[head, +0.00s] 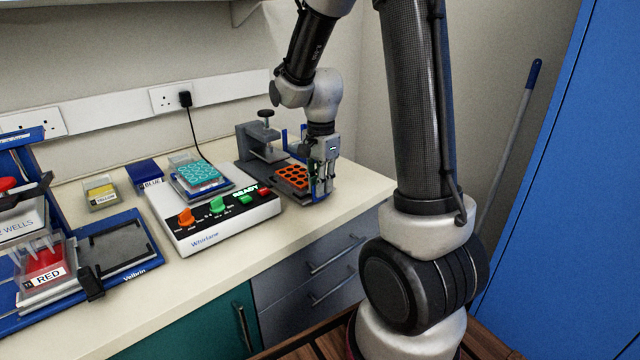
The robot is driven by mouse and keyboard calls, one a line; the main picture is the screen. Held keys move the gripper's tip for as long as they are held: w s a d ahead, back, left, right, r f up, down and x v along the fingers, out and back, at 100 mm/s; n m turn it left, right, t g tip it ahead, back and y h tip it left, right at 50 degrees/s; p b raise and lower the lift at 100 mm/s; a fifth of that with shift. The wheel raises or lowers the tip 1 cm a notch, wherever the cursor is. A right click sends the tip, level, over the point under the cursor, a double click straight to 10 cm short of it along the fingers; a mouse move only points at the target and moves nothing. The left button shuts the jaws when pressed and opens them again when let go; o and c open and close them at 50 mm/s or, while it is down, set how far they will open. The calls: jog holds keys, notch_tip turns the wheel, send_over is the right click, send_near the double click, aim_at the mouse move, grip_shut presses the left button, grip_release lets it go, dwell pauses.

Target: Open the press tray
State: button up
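The grey press (258,142) with a black knob on top stands at the back of the bench, right of centre. Its tray extends forward from it along the bench and carries an orange plate (292,177) with dark round wells. My gripper (321,186) points down at the right front end of the tray, close beside the orange plate. The fingers overlap blue parts at that end. I cannot tell whether they touch them or whether the fingers are open or shut.
Left of the press is the white Whirlane device (215,232) with coloured knobs and a teal plate (198,175) on top. A blue Velbrin station (135,262) stands at far left. Yellow (100,193) and blue (145,173) boxes sit behind. The bench's front strip is clear.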

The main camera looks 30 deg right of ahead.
dwell(0.3)
notch_tip(320, 180, up, 12)
dwell(0.4)
dwell(0.4)
jog(key=s+r+n+t, duration=0.2)
jog(key=s+n, duration=0.6)
jog(key=s, duration=0.1)
jog(key=s+a+r+n+t, duration=0.1)
jog(key=s+n+t, duration=0.1)
jog(key=s+n, duration=0.5)
jog(key=shift+s+r+n, duration=0.35)
jog(key=shift+s+n, duration=0.05)
jog(key=shift+s, duration=1.05)
jog(key=shift+o, duration=0.2)
